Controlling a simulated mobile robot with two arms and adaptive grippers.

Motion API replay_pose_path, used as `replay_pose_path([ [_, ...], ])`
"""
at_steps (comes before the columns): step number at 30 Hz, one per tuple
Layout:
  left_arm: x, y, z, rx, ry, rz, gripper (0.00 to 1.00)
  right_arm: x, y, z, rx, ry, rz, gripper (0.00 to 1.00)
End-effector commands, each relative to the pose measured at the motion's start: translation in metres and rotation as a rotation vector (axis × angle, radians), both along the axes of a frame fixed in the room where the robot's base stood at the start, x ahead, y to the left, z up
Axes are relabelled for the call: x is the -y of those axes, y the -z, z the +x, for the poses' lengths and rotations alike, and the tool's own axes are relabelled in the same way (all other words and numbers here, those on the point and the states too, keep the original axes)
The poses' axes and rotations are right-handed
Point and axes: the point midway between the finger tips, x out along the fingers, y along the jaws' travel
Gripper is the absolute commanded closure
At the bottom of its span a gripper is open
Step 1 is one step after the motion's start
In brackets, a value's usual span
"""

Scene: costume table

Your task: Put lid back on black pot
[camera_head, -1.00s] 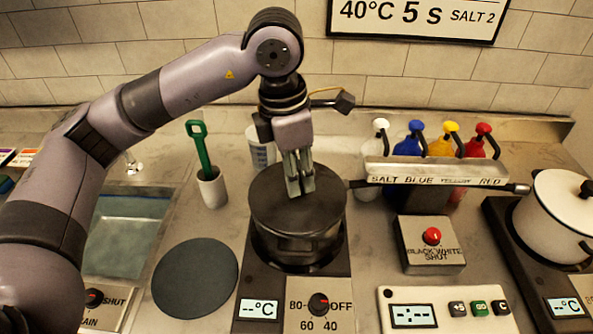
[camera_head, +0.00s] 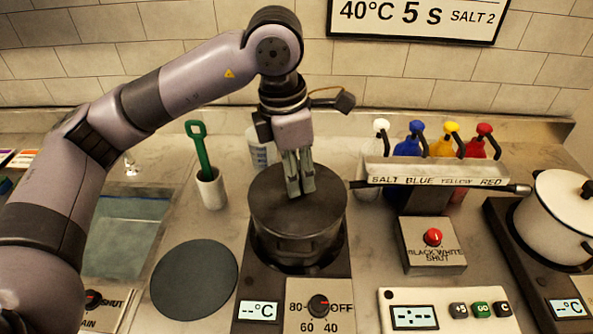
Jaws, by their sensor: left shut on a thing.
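The black pot (camera_head: 292,243) stands on the left hot plate in the middle of the camera_head view. Its dark flat lid (camera_head: 268,212) lies across the pot's top and looks level. My left gripper (camera_head: 300,190) points down over the lid's middle, its fingers close together. It is shut on what appears to be the lid's knob, which the fingers hide. I cannot tell whether the lid's rim is fully seated all round. My right gripper is not in view.
A dark round mat (camera_head: 195,278) lies left of the hot plate. A white cup with a green tool (camera_head: 211,188) stands behind it. A dispenser rack (camera_head: 435,172) and a red-button box (camera_head: 432,248) are to the right. A white pot (camera_head: 556,222) stands far right.

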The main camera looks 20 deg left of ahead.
Motion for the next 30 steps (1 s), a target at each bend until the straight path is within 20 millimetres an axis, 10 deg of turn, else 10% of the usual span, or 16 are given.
replay_pose_path([
  [3, 0.0001, -0.0004, 0.0001, 0.001, 0.0, -0.001, 1.0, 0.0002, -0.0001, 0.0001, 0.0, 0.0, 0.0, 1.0],
  [4, 0.0001, -0.0004, 0.0001, 0.001, 0.0, -0.001, 0.72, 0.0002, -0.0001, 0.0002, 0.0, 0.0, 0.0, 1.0],
  [6, 0.0001, -0.0003, 0.0, 0.001, 0.0, -0.001, 0.68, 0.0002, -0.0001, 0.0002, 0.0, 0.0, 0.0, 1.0],
  [30, -0.0001, 0.0003, 0.0, -0.001, 0.0, 0.001, 0.31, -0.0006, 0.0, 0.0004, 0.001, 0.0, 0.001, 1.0],
])
